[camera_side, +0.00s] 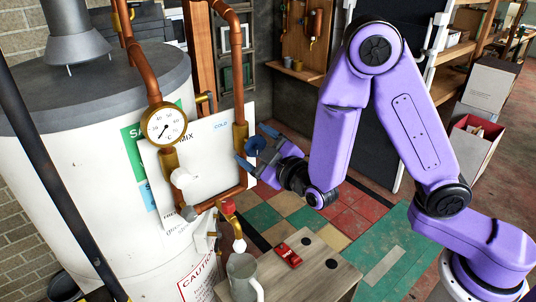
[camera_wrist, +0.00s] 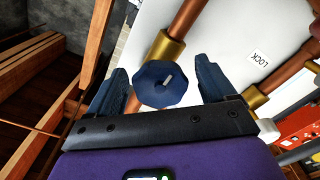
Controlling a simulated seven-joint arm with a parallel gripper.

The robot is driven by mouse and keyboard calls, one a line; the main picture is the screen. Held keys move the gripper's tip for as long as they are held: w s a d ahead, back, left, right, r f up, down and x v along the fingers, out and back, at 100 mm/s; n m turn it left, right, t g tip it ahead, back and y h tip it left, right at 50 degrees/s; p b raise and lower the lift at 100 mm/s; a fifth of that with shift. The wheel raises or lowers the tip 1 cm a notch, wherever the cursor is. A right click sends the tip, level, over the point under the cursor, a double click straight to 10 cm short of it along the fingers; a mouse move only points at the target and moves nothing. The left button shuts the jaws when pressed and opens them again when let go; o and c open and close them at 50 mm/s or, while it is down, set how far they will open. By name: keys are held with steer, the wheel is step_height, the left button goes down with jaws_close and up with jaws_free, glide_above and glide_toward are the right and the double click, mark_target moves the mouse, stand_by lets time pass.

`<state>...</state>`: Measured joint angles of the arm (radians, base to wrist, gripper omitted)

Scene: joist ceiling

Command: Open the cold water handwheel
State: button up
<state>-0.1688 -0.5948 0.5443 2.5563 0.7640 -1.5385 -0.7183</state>
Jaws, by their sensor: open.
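The cold water handwheel is a dark blue, many-sided wheel (camera_wrist: 160,84) with a pale mark on its face, on a brass valve body in the wrist view. In the side view the blue handwheel (camera_side: 255,145) is partly hidden by my gripper, below the word COLD on the white board (camera_side: 212,135). My gripper (camera_wrist: 161,66) is open, with one finger on each side of the wheel and visible gaps between. In the side view my gripper (camera_side: 257,149) reaches in from the right. I cannot tell whether a finger touches the wheel.
A copper pipe (camera_side: 237,70) runs above the valve. A dial gauge (camera_side: 164,125), a white knob (camera_side: 181,178) and a red-handled tap (camera_side: 228,207) lie left. A grey mug (camera_side: 243,277) and a red object (camera_side: 288,254) are on the small wooden table (camera_side: 325,270) below.

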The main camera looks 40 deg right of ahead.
steer(key=shift+s, duration=0.15)
steer(key=s, duration=1.1)
steer(key=shift+s, duration=0.3)
stand_by(0.5)
stand_by(0.4)
steer(key=s+a+f+g+y, duration=0.4)
steer(key=a+g+y, duration=0.2)
steer(key=g, duration=0.2)
steer(key=s+n+g+y, duration=0.1)
steer(key=s+n+g, duration=0.1)
steer(key=s+g, duration=0.5)
steer(key=s+d+r+n+g+h, duration=0.1)
steer(key=s+d+h, duration=0.2)
steer(key=d, duration=0.5)
steer(key=s+d+r+n+g+h, duration=0.1)
steer(key=s+d+h, duration=0.2)
steer(key=s+d, duration=0.3)
steer(key=d, duration=0.3)
steer(key=shift+d+r+n+g+h, duration=0.25)
steer(key=shift+n+g+h, duration=0.05)
steer(key=shift+n+g, duration=0.1)
